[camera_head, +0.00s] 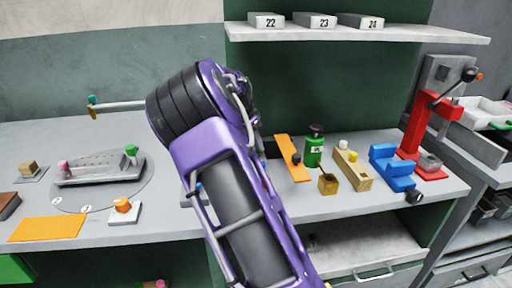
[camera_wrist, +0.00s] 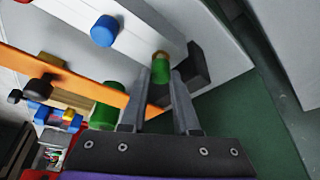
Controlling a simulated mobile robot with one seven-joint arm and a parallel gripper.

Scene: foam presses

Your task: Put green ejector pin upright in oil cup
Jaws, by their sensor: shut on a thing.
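My gripper (camera_wrist: 160,82) shows in the wrist view with its two fingers closed on a green pin (camera_wrist: 160,70) that has a brass-coloured end. In the head view my arm hides the gripper and the held pin. A small open brass-coloured cup (camera_head: 327,184), which looks like the oil cup, stands near the bench's front edge, right of my arm. A green bottle (camera_head: 314,149) stands just behind it. I cannot make out the cup surely in the wrist view. Another green-topped piece (camera_head: 131,150) stands at the grey fixture on the left.
An orange strip (camera_head: 292,158) lies left of the bottle. A wooden block (camera_head: 351,168), a blue block (camera_head: 392,166) and a red press (camera_head: 417,130) stand to the right. A shelf (camera_head: 400,34) with numbered blocks hangs above. A white block with a blue peg (camera_wrist: 104,30) is close to my gripper.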

